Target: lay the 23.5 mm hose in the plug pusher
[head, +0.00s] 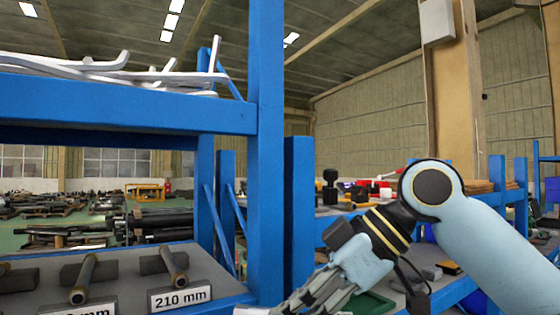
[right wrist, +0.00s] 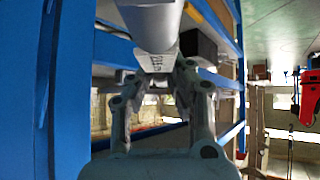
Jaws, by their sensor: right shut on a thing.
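My right gripper (head: 290,306) reaches down and left to the front of the blue rack in the head view; its fingertips are cut off by the bottom edge. In the right wrist view my right gripper (right wrist: 156,75) is shut on a pale piece with a printed face (right wrist: 158,62), whose marking I cannot read surely. A pale grey round piece (right wrist: 155,22), which looks like the hose, runs up from there out of the frame. Whether the two are one part I cannot tell. I cannot make out the plug pusher. My left gripper is not in view.
A blue rack post (head: 266,150) stands close left of my right gripper. The grey shelf (head: 125,262) holds dark rods on blocks and a "210 mm" label (head: 180,298). White bent pieces (head: 120,70) lie on the upper shelf. Another loaded rack stands behind my right arm.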

